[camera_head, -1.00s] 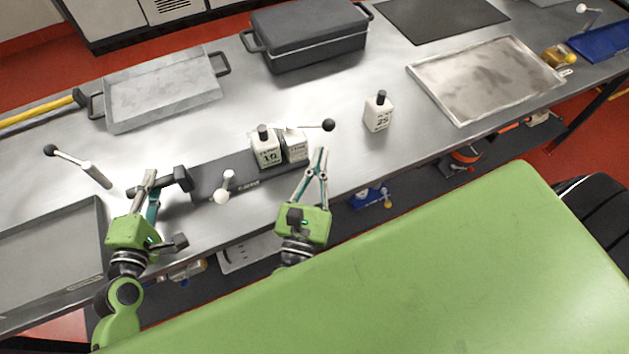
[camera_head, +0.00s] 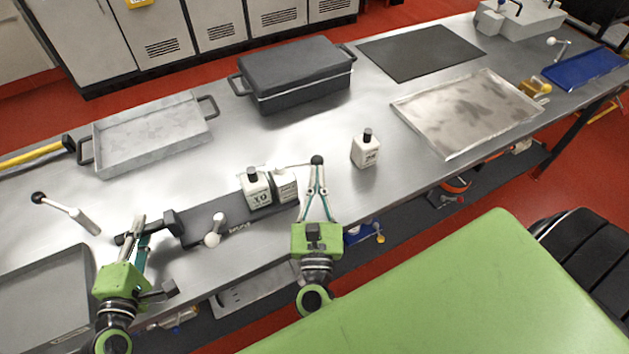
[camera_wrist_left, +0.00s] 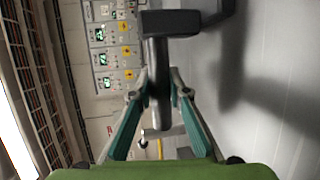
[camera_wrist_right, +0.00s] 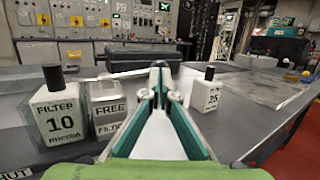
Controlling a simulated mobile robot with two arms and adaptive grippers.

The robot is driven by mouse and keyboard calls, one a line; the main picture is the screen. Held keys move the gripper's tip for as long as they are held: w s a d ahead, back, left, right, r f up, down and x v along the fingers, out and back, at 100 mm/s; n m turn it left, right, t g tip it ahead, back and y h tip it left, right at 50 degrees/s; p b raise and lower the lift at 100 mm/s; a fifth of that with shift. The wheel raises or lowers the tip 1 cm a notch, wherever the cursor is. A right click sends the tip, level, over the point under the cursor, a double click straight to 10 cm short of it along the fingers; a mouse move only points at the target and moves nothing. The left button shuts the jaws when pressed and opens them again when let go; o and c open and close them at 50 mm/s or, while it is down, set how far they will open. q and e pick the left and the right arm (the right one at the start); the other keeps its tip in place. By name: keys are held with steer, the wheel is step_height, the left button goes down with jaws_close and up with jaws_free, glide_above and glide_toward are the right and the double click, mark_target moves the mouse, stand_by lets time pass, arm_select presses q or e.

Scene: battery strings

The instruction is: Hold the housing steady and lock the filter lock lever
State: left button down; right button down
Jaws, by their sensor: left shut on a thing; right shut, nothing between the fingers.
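The dark housing (camera_head: 238,228) lies on the metal bench. A white bottle marked FILTER 10 MICRON (camera_wrist_right: 58,118) stands in it, beside a greyer block marked FREE FILTER (camera_wrist_right: 107,105). The lock lever's pale arm (camera_head: 290,166) reaches right above them to a black ball knob (camera_head: 317,159). My left gripper (camera_head: 140,238) is shut on the dark handle (camera_wrist_left: 157,55) at the housing's left end. My right gripper (camera_head: 317,170) is shut and empty, its tips at the knob; contact is unclear. A white-tipped peg (camera_head: 213,238) stands on the housing's front left.
A white bottle marked 25 (camera_head: 365,150) stands right of the knob. A grey tray (camera_head: 150,140), a dark lidded case (camera_head: 298,75) and a shallow metal tray (camera_head: 470,112) lie behind. Bare bench lies between the case and the housing.

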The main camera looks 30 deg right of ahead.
arm_select(q)
steer(key=shift+s+f, duration=0.2)
steer(key=shift+f, duration=0.35)
arm_select(e)
steer(key=shift+w+d+n+t+y, duration=0.3)
steer(key=shift+w+d+y, duration=0.3)
steer(key=shift+d, duration=0.1)
steer(key=v, duration=1.4)
steer(key=shift+s, duration=0.15)
arm_select(q)
steer(key=c, duration=2)
jaws_free()
steer(key=shift+o, duration=0.8)
steer(key=shift+w+r, duration=0.15)
steer(key=shift+w, duration=0.1)
